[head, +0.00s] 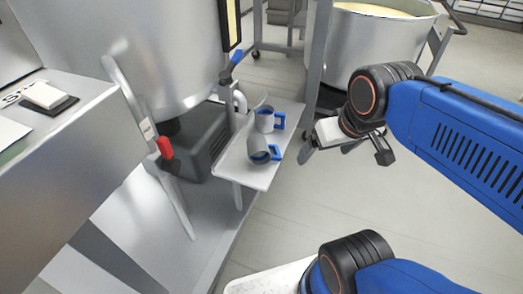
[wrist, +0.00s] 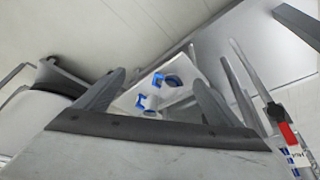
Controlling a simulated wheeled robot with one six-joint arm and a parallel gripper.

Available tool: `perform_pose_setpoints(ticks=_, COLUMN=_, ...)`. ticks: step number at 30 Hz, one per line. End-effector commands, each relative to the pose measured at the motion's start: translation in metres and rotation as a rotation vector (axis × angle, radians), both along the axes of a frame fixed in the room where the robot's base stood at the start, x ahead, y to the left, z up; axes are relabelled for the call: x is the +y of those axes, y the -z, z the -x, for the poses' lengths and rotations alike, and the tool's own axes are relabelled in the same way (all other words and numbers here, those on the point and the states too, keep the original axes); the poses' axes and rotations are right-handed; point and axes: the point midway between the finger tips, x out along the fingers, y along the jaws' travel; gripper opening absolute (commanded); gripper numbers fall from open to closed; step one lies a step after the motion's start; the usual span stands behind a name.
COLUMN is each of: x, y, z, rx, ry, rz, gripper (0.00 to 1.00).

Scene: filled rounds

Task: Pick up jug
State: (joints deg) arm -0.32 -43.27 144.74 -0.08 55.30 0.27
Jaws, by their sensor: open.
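Two grey jugs with blue handles sit close together on a small metal shelf (head: 235,165). The far jug (head: 264,120) has its handle to the right. The near jug (head: 257,146) shows a dark blue round area on its side toward me; I cannot tell if it is tilted. My gripper (head: 344,152) is open and empty, to the right of the shelf and apart from both jugs. In the wrist view both jugs show small and distant between the open fingers (wrist: 159,80), one jug (wrist: 152,102) lower left, the other (wrist: 174,82) upper right.
A large steel vat (head: 130,45) stands left of the shelf, with a red-handled lever (head: 165,148) beside it. Another vat (head: 378,25) with pale contents stands behind my gripper. A steel counter (head: 70,125) is at the left. The floor (head: 330,205) right of the shelf is clear.

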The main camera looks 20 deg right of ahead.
Motion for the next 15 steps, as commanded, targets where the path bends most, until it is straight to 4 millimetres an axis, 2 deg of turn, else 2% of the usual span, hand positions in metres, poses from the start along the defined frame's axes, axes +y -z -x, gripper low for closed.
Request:
perform_pose_setpoints(ticks=5, x=0.004, y=-0.006, z=-0.031, rx=0.041, ry=0.005, rz=-0.006, gripper=0.88)
perform_pose_setpoints(ticks=15, x=0.015, y=-0.007, z=-0.109, rx=0.136, ry=0.023, rz=-0.020, gripper=0.88)
